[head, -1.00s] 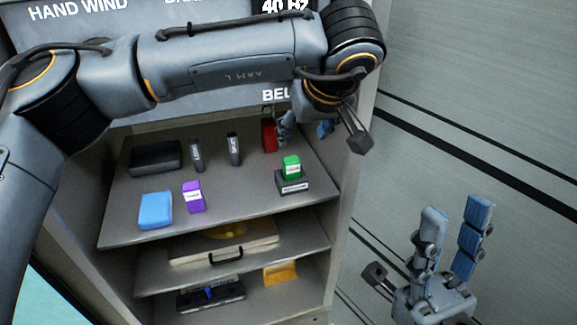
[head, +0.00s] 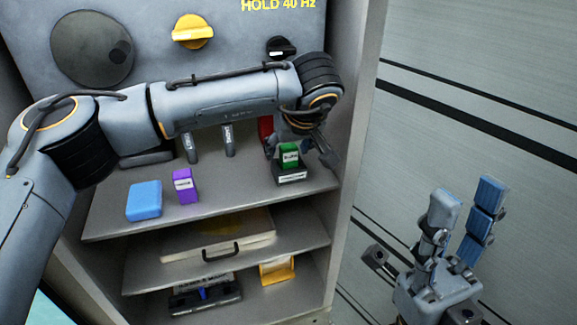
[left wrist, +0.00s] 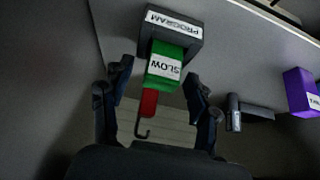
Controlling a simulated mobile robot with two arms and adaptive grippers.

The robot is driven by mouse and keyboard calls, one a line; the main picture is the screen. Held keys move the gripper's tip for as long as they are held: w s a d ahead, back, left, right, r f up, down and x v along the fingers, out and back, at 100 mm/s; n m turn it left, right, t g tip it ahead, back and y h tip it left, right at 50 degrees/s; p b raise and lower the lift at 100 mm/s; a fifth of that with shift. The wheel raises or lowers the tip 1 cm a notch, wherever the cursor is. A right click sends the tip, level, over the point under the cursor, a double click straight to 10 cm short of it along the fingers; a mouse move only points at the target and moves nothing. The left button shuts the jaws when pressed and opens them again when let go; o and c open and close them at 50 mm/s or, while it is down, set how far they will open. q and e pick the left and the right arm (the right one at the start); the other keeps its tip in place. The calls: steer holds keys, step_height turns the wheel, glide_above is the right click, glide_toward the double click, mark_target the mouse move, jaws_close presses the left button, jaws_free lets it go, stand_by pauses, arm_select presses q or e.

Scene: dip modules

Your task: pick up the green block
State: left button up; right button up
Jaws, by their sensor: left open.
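The green block (head: 289,155) stands in a dark holder (head: 291,175) on the top shelf, near its right side. In the left wrist view the block (left wrist: 165,66) bears a white label reading SLOW, and the holder (left wrist: 170,32) reads PROGRAM. My right gripper (head: 465,225) is open and empty, off to the right of the cabinet.
A purple block (head: 185,186) and a blue block (head: 145,200) stand left on the shelf. Two dark tagged pieces (head: 229,142) and a red tag (head: 265,130) are behind. The cabinet's right wall (head: 355,120) is close to my left arm. Lower shelves hold a drawer-like case (head: 217,240) and a yellow item (head: 277,271).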

arm_select(q)
steer(key=shift+c, duration=0.5)
steer(key=c, duration=1.2)
steer(key=shift+o, duration=0.2)
